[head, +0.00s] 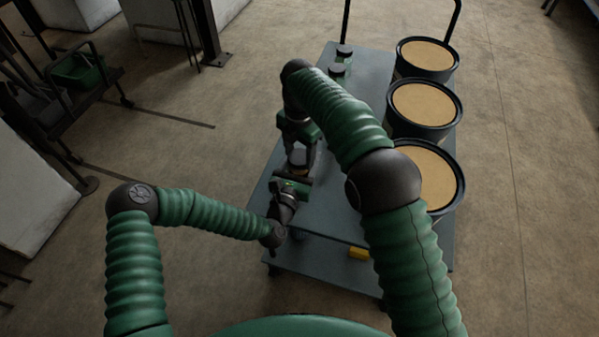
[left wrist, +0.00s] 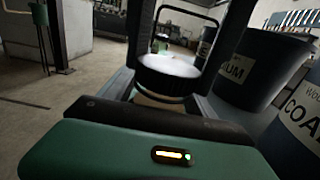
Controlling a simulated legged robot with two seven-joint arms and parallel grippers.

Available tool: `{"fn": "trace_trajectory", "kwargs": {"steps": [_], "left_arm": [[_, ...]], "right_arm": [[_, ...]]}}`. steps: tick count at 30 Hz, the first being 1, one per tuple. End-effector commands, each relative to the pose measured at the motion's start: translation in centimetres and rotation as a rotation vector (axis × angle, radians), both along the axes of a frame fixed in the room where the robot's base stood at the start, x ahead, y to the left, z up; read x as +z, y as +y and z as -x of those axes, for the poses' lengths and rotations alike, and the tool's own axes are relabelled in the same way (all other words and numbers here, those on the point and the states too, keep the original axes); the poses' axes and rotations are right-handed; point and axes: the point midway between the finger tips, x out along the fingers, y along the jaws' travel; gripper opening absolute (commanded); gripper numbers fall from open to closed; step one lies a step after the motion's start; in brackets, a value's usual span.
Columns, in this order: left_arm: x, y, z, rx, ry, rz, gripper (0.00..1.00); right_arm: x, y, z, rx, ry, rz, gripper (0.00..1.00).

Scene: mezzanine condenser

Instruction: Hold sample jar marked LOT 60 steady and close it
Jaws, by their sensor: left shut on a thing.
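A jar (left wrist: 157,99) with a ribbed black lid (left wrist: 170,78) stands between the fingers of my left gripper in the left wrist view. The lid's top shines pale; only a tan strip of the body shows below, and no label is readable. In the head view my left gripper (head: 291,184) is shut on the jar at the cart's near left side. My right gripper (head: 301,158) points down from above at the same spot. In the left wrist view dark uprights flank the lid, seemingly the right gripper's fingers; whether they touch it I cannot tell.
The grey cart top (head: 335,205) is bare in front. Three dark drums with tan tops (head: 425,104) line its right side. Two black-lidded jars (head: 343,51) (head: 337,71) stand at the back. A yellow object (head: 359,253) lies on the lower shelf.

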Motion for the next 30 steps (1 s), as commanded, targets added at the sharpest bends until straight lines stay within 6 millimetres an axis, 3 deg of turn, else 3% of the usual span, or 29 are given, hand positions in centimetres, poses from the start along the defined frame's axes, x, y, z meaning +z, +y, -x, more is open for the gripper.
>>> {"fn": "trace_trajectory", "kwargs": {"steps": [1, 10, 16, 20, 30], "left_arm": [[-0.07, 0.03, 0.01, 0.000, 0.001, -0.001, 0.00], [-0.06, 0.01, 0.02, 0.000, 0.001, -0.001, 0.00], [-0.06, -0.02, 0.03, -0.001, 0.001, -0.001, 0.00], [-0.05, -0.03, 0.04, -0.001, 0.001, -0.001, 0.00], [-0.05, -0.09, 0.07, -0.003, 0.001, -0.001, 0.00]], "right_arm": [[0.01, 0.05, -0.04, 0.000, -0.001, -0.002, 0.45], [0.03, 0.08, -0.07, 0.000, -0.003, -0.002, 0.06], [0.03, 0.10, -0.07, -0.128, -0.004, -0.002, 0.05], [0.02, 0.14, -0.07, -0.459, -0.004, -0.002, 0.05], [-0.04, 0.16, -0.08, -1.565, -0.007, -0.003, 0.05]]}}
